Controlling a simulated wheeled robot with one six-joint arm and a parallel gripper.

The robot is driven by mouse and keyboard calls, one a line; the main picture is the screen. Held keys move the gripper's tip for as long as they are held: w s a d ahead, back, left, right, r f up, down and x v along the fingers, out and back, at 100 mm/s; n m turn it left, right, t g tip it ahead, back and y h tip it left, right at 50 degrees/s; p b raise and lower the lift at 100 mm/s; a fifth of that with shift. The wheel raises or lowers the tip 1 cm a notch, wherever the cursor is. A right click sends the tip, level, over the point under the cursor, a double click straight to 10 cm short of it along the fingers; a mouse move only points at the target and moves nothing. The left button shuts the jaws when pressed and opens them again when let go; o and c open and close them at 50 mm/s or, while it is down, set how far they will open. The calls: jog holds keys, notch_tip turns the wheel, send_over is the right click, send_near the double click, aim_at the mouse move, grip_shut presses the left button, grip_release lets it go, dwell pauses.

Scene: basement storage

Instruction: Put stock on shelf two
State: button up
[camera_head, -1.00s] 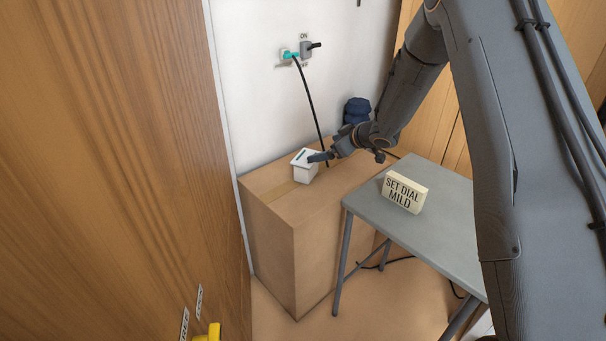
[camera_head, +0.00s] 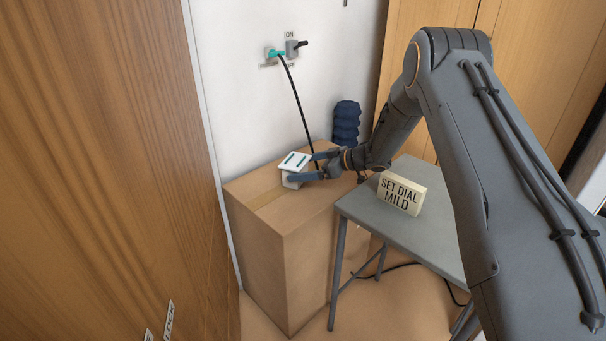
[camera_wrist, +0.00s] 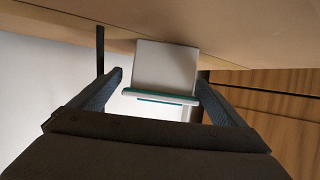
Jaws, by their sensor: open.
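A small white box with a dark teal slot on its top (camera_head: 294,162) stands on a large cardboard box (camera_head: 300,215), and it also shows in the wrist view (camera_wrist: 167,66). My gripper (camera_head: 302,167) is open at the white box. In the wrist view my gripper's fingers (camera_wrist: 158,95) lie on either side of it, with a gap visible at the left finger. No shelf is clearly visible.
A grey table (camera_head: 420,230) with a "SET DIAL MILD" sign (camera_head: 401,194) stands right of the cardboard box. A dark blue ribbed object (camera_head: 346,123) is behind my gripper. A black cable (camera_head: 295,95) hangs from a wall socket. A wooden panel (camera_head: 100,170) fills the left.

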aim_at(286, 172)
jog(key=shift+s+f+x, duration=0.1)
jog(key=shift+s+x, duration=0.05)
jog(key=shift+x, duration=1.75)
jog(key=shift+s+f+x, duration=0.15)
jog(key=shift+x, duration=1.8)
jog(key=shift+r, duration=0.1)
jog(key=c, duration=1.3)
